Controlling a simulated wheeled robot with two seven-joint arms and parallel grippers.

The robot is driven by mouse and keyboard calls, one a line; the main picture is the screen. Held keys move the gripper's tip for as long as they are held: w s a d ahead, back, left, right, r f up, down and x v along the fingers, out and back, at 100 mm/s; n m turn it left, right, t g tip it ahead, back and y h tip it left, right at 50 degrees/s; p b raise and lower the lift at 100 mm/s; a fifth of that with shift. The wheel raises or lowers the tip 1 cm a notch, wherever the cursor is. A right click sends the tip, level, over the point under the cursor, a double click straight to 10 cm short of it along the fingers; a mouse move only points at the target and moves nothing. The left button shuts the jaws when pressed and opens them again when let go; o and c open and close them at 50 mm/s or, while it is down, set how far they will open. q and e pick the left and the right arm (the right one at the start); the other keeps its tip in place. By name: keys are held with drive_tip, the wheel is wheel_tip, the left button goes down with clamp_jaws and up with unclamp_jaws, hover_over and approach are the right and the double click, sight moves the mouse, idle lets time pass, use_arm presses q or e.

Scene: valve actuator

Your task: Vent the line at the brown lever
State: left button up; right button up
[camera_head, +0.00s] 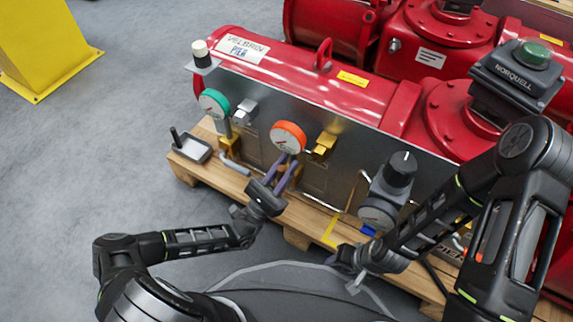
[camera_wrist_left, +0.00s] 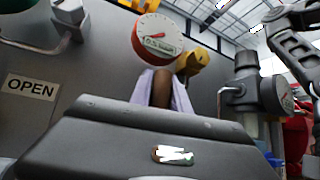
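The brown lever (camera_wrist_left: 162,88) stands between the two lavender fingers of my left gripper (camera_head: 284,174), below the red-orange gauge (camera_head: 288,138). In the left wrist view the lever fills most of the gap between the fingers (camera_wrist_left: 165,92). Whether both fingers press on it cannot be told. The gripper hides part of the lever in the head view. The same gauge shows above the fingers in the left wrist view (camera_wrist_left: 157,35). My right gripper (camera_head: 345,274) is in front of the pallet, its fingertips apart and empty.
The grey panel carries a green gauge (camera_head: 214,103), a yellow fitting (camera_head: 324,146) and a black-knobbed regulator (camera_head: 398,172). An "OPEN" label (camera_wrist_left: 31,87) is left of the lever.

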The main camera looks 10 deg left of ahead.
sight(278, 179)
use_arm(q)
drive_tip(key=o, duration=0.3)
drive_tip(key=shift+o, duration=0.2)
drive_tip(key=v, duration=0.8)
drive_tip(key=shift+r, duration=0.1)
idle(0.3)
